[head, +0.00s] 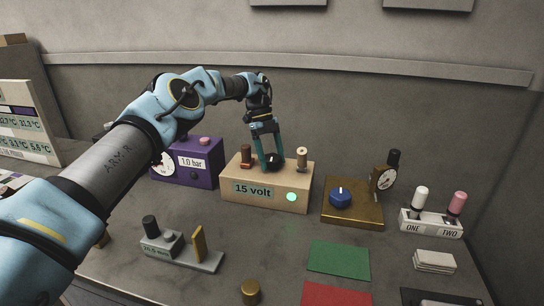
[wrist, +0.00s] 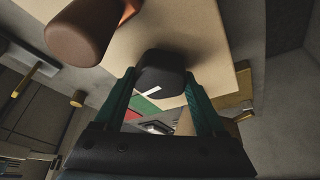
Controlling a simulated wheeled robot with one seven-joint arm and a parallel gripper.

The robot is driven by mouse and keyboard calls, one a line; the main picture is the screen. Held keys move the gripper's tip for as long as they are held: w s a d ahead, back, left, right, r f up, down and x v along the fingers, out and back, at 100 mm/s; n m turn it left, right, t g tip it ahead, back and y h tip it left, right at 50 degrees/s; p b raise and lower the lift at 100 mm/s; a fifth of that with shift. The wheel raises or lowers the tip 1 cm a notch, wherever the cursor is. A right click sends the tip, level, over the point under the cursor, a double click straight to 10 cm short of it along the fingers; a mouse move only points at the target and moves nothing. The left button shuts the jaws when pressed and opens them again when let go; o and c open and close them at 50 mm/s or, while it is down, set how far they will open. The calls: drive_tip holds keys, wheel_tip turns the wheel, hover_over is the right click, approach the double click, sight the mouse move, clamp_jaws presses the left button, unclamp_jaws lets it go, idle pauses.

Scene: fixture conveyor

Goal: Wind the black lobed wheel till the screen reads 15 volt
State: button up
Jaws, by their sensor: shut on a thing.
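The tan box (head: 296,203) stands on the table in the head view, with a screen (head: 253,190) that reads 15 volt and a lit green lamp (head: 291,197). The black lobed wheel (head: 273,161) is on the box's top. My gripper (head: 271,160) comes down from above with its teal fingers on either side of the wheel and is shut on it. In the wrist view the black wheel (wrist: 160,75), with a white pointer line, lies between the fingertips of my gripper (wrist: 160,85). The fingers hide part of the wheel in the head view.
A brown knob (wrist: 80,32) and a tan spool-like post (head: 302,157) rise from the box beside the wheel. A purple box (head: 203,178) reading 1.0 bar stands to the left. A brass block with a blue knob (head: 340,197) stands to the right. Green and red mats lie in front.

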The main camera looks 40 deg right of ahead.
sight(272, 157)
drive_tip(key=shift+m, duration=0.5)
drive_tip(key=o, duration=1.3)
drive_tip(key=shift+r, duration=0.55)
drive_tip(key=shift+y, duration=0.3)
wheel_tip(272, 157, up, 9)
drive_tip(key=shift+f+p, duration=0.1)
drive_tip(key=shift+p, duration=1.05)
